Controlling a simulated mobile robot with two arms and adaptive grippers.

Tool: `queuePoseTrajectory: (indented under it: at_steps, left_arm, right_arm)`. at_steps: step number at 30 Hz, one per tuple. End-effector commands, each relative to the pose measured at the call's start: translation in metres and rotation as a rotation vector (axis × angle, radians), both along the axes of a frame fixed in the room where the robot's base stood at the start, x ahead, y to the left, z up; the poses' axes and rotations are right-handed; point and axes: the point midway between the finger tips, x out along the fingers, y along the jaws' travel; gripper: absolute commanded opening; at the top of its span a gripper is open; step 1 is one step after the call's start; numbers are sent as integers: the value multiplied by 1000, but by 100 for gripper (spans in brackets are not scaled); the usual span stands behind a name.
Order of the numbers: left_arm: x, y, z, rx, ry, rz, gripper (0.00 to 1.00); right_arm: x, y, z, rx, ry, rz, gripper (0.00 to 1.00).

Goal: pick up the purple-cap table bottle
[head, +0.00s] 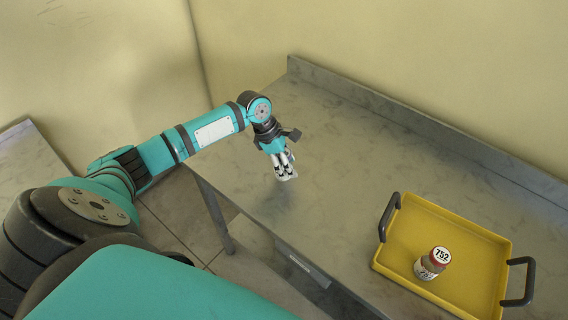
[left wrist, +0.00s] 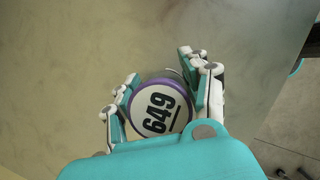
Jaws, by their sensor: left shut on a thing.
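The purple-cap bottle (left wrist: 159,108) is between the fingers of my left gripper in the left wrist view. Its white cap top has a purple rim and reads 649. My left gripper (head: 284,172) is shut on it, over the left part of the metal table (head: 330,150) in the head view. There the bottle is mostly hidden by the fingers. I cannot tell how far the bottle is above the table. My right gripper is not in view.
A yellow tray (head: 474,233) with dark handles sits on the table at the lower right. A bottle (head: 432,263) labelled 752, with a reddish cap rim, stands in it. A raised ledge and wall run along the table's back. The table between gripper and tray is clear.

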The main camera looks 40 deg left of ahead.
Motion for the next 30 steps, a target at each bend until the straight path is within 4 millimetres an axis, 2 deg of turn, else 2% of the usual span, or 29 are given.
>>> queuePoseTrajectory:
  at_steps: [8,17,30]
  left_arm:
    - [0,0,5,0,-1,0,11]
    - [-1,2,36,1,-2,1,11]
    - [-94,58,42,8,8,0,11]
  right_arm:
    - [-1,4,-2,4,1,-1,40]
    - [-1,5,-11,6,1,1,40]
    - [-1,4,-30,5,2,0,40]
